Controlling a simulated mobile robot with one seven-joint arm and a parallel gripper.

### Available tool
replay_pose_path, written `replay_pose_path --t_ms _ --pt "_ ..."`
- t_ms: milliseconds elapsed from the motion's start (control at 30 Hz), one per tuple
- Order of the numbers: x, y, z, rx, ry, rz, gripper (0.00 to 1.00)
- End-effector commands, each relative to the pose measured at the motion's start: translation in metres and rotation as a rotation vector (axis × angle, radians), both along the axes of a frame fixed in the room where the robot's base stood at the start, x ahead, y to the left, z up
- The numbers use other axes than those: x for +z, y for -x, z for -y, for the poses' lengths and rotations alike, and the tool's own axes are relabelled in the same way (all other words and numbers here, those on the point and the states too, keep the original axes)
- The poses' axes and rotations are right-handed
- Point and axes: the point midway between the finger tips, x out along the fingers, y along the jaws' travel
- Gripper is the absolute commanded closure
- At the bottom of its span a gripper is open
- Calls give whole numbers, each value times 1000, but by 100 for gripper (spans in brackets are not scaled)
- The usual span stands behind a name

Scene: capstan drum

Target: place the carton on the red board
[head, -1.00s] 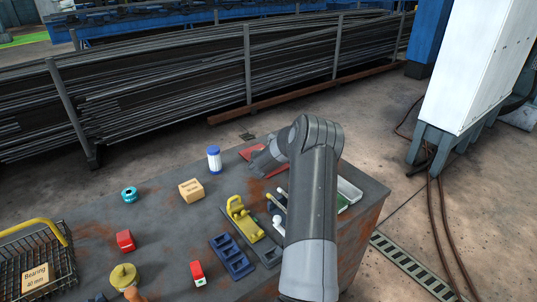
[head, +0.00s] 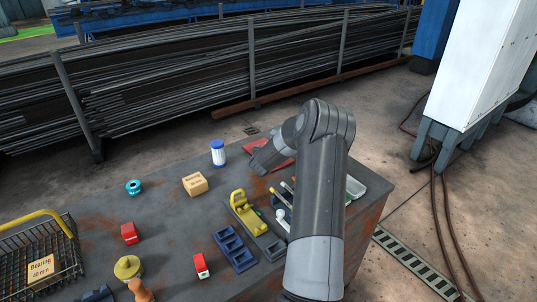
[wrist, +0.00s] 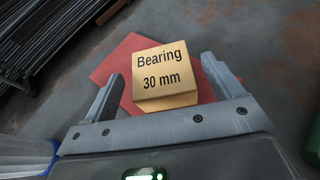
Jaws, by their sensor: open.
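A tan carton (wrist: 163,75) marked "Bearing 30 mm" sits on the red board (wrist: 118,62) in the wrist view. My gripper (wrist: 162,72) is open, with one finger on each side of the carton; I cannot tell whether either finger touches it. In the head view my gripper (head: 262,160) is low over the red board (head: 285,163), at the table's far side. My arm and gripper hide that carton there. Another carton (head: 195,184) stands on the table to the left, its size print too small to read surely.
A white-and-blue bottle (head: 218,153) stands just left of my gripper. A wire basket (head: 70,262) holds a "Bearing 40 mm" carton (head: 41,268).

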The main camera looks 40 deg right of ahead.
Motion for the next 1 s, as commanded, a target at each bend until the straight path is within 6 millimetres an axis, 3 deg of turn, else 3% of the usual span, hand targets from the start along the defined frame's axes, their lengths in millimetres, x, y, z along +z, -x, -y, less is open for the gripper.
replay_pose_path --t_ms 300,533,633,833,1000 --pt "23 40 -39 0 1 -1 15" --pt "33 49 -53 15 12 -10 15" --pt "47 45 -70 94 63 -61 15" --pt "102 36 -145 442 318 -298 15" --pt "146 50 -215 763 600 -517 15"
